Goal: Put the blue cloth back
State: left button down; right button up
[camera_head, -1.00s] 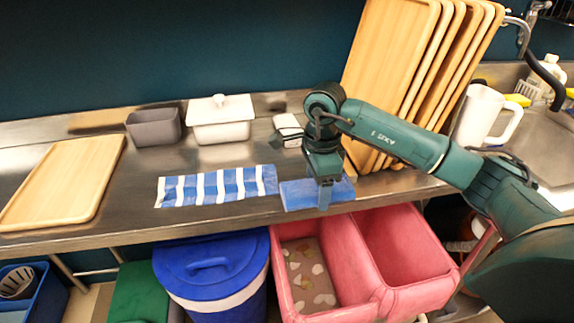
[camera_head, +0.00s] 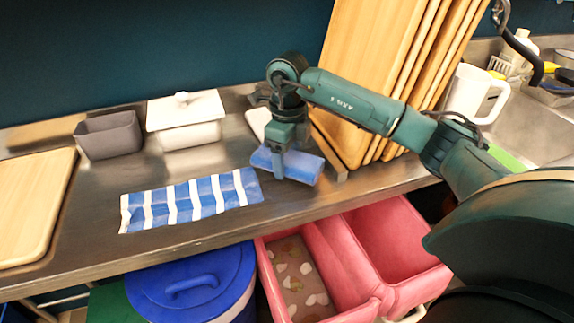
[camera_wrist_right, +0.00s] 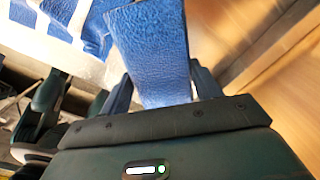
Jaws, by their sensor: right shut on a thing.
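A plain blue cloth (camera_head: 302,168), folded flat, is held in my right gripper (camera_head: 279,172) near the front of the steel counter. The gripper is shut on it, with a finger in front of the cloth. In the right wrist view the blue cloth (camera_wrist_right: 152,50) sits between the two fingers and shows a creased surface. A blue-and-white striped cloth (camera_head: 190,200) lies flat on the counter just left of the gripper. Whether the held cloth touches the counter is hard to tell.
A grey container (camera_head: 109,136) and a white lidded dish (camera_head: 186,119) stand behind the striped cloth. Wooden boards (camera_head: 372,60) lean at the right, close to my arm. A white jug (camera_head: 474,94) stands near the sink. Pink bins (camera_head: 385,245) and a blue lidded bin (camera_head: 190,280) are below.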

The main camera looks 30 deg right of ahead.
aim_at(287, 157)
notch_tip(287, 157, down, 3)
jog(key=shift+r, duration=0.2)
jog(key=shift+f, duration=0.35)
jog(key=o, duration=1)
jog(key=shift+c, duration=0.2)
jog(key=shift+r, duration=0.1)
jog(key=shift+r, duration=0.3)
notch_tip(287, 157, up, 12)
jog(key=shift+f, duration=0.1)
